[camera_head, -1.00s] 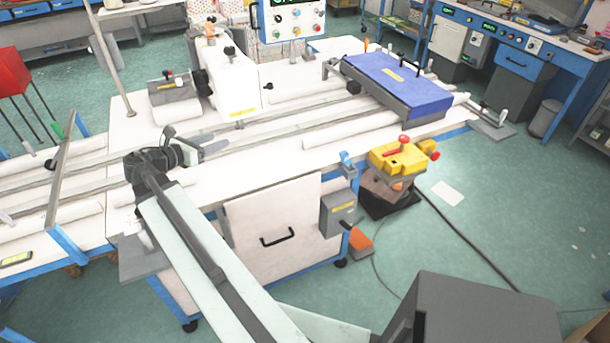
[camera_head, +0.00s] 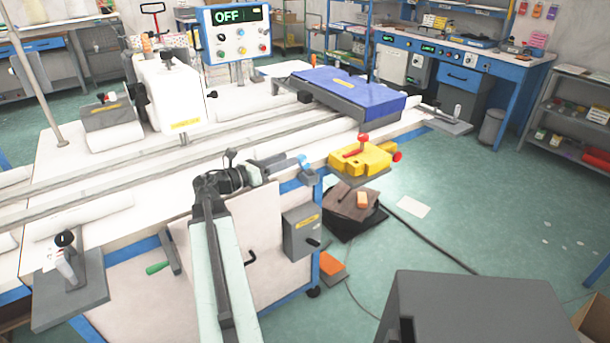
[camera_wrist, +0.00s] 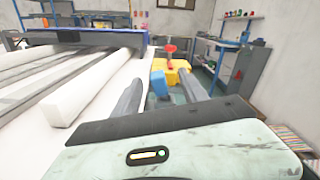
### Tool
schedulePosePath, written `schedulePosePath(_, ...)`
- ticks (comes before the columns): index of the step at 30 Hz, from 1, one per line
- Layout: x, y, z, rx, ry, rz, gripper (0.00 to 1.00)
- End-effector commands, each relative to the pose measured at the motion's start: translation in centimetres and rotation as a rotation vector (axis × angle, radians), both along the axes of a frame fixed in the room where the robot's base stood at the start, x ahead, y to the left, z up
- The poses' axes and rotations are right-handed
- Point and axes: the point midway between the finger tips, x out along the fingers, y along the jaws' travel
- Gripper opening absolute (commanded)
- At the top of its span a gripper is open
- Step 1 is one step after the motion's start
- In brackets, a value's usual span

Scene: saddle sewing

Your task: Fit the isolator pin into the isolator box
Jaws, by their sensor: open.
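A yellow block (camera_head: 362,160) with an upright red-topped pin (camera_head: 363,142) and a red side knob stands off the table's front edge. I take it to be the isolator box with its pin, but cannot be sure. In the wrist view the yellow block (camera_wrist: 172,74) and red pin (camera_wrist: 169,48) show ahead, beyond my fingertips. A small blue piece (camera_head: 305,168) is at the table edge; the blue piece (camera_wrist: 161,83) appears between my fingers in the wrist view. My gripper (camera_wrist: 163,80) is open and empty. In the head view my gripper (camera_head: 228,172) is left of the blue piece.
A grey box (camera_head: 302,231) hangs below the table's front edge. A blue-topped unit (camera_head: 345,92) and long rails lie on the table. A control panel (camera_head: 237,32) reads OFF. A wooden block (camera_head: 349,199) sits on a dark base under the yellow block.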

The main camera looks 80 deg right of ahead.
Motion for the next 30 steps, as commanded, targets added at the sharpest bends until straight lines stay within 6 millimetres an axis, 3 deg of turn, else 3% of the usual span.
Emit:
schedulePosePath(1, 0.0, 0.0, -2.3, 0.000, 0.000, 0.000, 0.51)
schedulePosePath(4, 0.0, 0.0, -3.8, 0.000, 0.000, 0.000, 0.51)
schedulePosePath(6, -0.7, -0.7, -2.8, 0.000, 0.000, -0.001, 0.51)
schedulePosePath(11, -1.2, -1.1, -2.7, 0.001, -0.001, -0.002, 0.51)
schedulePosePath(21, -5.3, -4.9, -2.7, 0.000, 0.000, -0.002, 0.51)
schedulePosePath(29, -5.6, -5.1, -2.7, 0.000, 0.000, -0.001, 0.51)
schedulePosePath(30, -5.6, -5.1, -2.7, 0.000, 0.000, -0.001, 0.43)
